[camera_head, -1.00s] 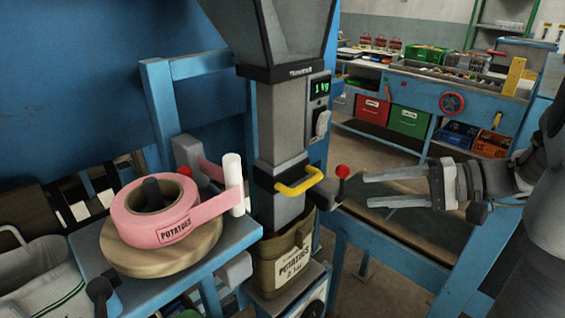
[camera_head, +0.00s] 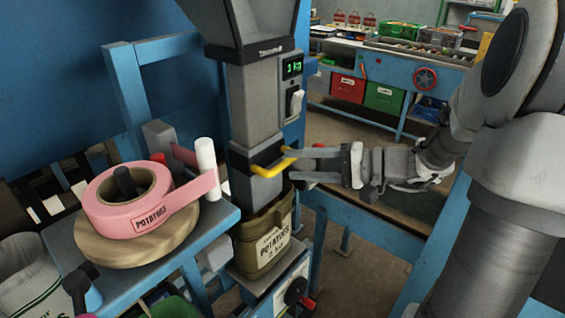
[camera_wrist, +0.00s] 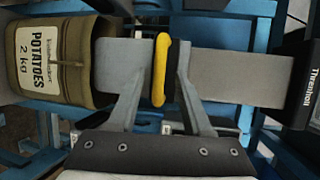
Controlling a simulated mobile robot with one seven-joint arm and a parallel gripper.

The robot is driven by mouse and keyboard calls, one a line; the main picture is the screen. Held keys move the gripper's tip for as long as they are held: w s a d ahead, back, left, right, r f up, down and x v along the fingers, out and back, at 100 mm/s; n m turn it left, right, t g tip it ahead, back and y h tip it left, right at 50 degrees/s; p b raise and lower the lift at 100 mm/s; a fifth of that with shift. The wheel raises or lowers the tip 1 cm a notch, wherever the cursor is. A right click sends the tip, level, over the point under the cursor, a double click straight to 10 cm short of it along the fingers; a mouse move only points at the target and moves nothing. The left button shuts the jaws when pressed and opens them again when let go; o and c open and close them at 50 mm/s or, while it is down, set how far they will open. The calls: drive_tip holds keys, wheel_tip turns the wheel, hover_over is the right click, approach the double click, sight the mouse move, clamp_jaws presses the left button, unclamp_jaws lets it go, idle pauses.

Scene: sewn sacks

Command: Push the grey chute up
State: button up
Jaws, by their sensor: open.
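The grey chute (camera_head: 260,190) is the lower sleeve of the filling spout, with a dark collar and a yellow handle (camera_head: 268,170). Its lower end is inside the mouth of the olive sack (camera_head: 266,245), labelled POTATOES 2 kg. My gripper (camera_head: 291,166) is open at the handle, coming from the right. In the wrist view the handle (camera_wrist: 160,70) lies between my two fingertips (camera_wrist: 160,78), with one finger on each side. I cannot tell whether either finger touches it. The sack (camera_wrist: 60,60) and chute (camera_wrist: 120,65) appear sideways there.
A pink tape roll (camera_head: 140,200) on a wooden disc stands left of the spout, beside a white post (camera_head: 207,168). A display and switch box (camera_head: 294,85) is above right of the handle. A blue rail runs below my gripper.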

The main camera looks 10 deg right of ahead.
sight(287, 165)
drive_tip(key=shift+x, duration=2)
clamp_jaws()
